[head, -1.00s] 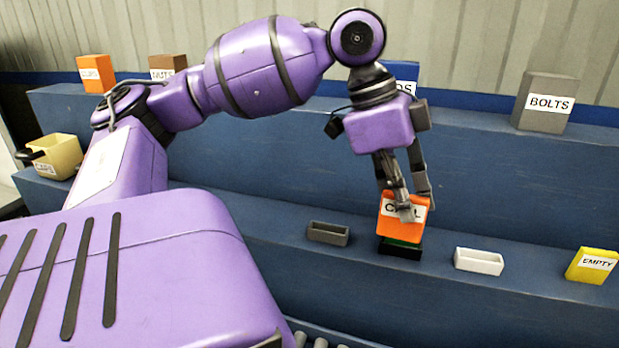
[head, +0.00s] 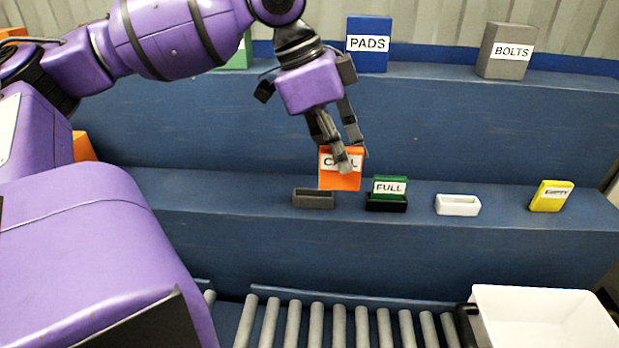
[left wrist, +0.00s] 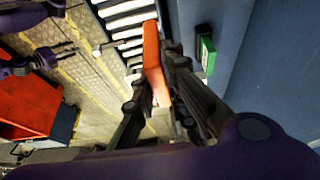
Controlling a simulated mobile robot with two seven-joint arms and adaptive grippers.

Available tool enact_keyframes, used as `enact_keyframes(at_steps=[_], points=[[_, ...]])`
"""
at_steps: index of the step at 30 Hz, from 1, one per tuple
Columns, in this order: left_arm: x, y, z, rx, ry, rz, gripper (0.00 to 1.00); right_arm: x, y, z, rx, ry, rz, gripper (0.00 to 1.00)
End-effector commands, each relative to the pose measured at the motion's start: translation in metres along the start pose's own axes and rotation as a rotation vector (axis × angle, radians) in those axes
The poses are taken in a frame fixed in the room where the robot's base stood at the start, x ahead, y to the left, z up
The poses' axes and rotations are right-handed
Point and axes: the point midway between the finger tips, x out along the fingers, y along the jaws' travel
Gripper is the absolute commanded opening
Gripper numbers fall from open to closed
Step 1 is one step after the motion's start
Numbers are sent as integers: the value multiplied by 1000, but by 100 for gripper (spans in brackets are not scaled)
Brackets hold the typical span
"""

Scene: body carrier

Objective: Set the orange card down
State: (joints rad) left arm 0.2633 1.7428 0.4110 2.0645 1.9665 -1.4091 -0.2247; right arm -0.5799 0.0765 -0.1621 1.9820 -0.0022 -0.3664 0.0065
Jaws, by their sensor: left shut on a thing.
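The orange card (head: 340,181), with a white label partly hidden by a finger, is upright in my left gripper (head: 347,160). The gripper is shut on its upper part. The card is above and right of the grey holder (head: 313,199), apart from the black holder (head: 387,205); I cannot tell if it touches the shelf. In the left wrist view the orange card (left wrist: 153,65) shows edge-on between the fingers. The black holder carries a green FULL card (head: 390,187). My right gripper (left wrist: 62,55) appears small in the left wrist view; its opening is unclear.
A white holder (head: 458,205) and a yellow EMPTY card (head: 551,196) stand further right on the lower blue shelf (head: 240,205). Blue PADS (head: 368,45) and grey BOLTS (head: 507,50) boxes stand above. A roller conveyor (head: 340,325) and white bin (head: 545,318) are in front.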

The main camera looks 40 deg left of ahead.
Motion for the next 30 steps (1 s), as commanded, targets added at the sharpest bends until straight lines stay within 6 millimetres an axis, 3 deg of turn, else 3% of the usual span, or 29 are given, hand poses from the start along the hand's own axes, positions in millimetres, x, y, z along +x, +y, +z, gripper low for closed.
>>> enact_keyframes(at_steps=[6, 12, 23, 30], points=[[14, -50, 34, -8, -1, 1, 0, 0, 2, 2, -10, -5, -1, 40], [42, -78, 61, -4, -5, 2, 0, 2, 2, 11, -11, -17, -1, 40], [61, -98, 79, -1, -2, 1, 0, 4, 1, 12, 0, -14, 4, 40], [90, -98, 91, 0, -2, 1, 0, 6, 1, 12, -1, -12, 4, 40]])
